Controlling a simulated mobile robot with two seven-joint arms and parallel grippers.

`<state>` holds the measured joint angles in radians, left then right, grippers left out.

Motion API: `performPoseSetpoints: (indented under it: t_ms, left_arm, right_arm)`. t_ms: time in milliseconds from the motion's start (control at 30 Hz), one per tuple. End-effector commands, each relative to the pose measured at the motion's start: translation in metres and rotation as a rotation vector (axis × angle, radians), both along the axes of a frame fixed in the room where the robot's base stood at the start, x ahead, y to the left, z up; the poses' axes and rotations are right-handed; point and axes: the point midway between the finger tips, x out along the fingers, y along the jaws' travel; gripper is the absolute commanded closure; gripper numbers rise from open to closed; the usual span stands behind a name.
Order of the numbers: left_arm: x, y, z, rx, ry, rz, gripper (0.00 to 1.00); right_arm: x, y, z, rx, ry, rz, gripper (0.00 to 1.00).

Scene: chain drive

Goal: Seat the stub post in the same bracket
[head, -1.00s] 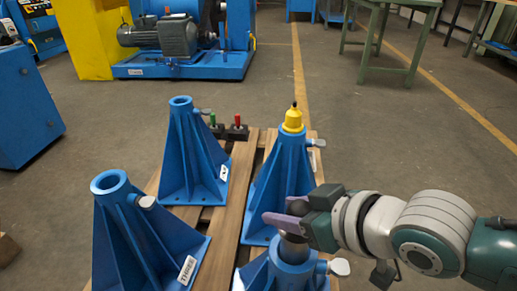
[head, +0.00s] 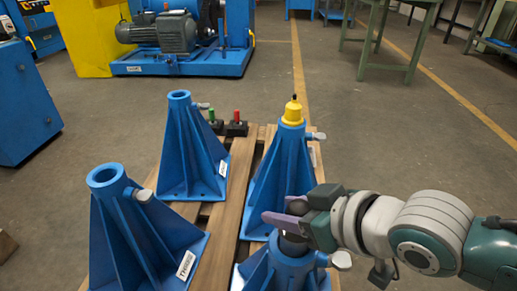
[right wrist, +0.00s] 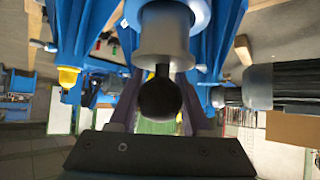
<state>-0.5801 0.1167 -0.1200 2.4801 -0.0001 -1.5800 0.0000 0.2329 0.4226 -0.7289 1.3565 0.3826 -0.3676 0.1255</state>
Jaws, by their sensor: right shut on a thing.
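The stub post (right wrist: 163,38) is a grey cylinder with a black ball knob (right wrist: 160,98) on a thin dark neck. My right gripper (head: 283,213) is shut on it at the knob. The post's lower end is in or at the ring-shaped top of the front right blue bracket (head: 288,262), with grey metal still showing above the ring in the right wrist view. How deep it sits is hidden. In the head view my fingers hide most of the post. The bracket's lower part is cut off by the picture's edge. My left gripper is out of view.
Three more blue brackets stand on the wooden pallet (head: 233,222): front left (head: 133,240) and back left (head: 185,160), both with open tops, and back right (head: 283,175) with a yellow cap piece (head: 292,112). Grey-tipped side handles stick out from the brackets.

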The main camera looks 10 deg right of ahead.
Motion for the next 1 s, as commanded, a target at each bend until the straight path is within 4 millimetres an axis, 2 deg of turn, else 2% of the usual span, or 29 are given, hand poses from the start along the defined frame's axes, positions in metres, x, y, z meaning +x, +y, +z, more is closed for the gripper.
performPoseSetpoints:
  t_ms: [1000]
  left_arm:
    - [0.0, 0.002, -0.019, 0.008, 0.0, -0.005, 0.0]
  right_arm:
    - [0.003, 0.001, -0.018, 0.005, -0.01, 0.001, 1.0]
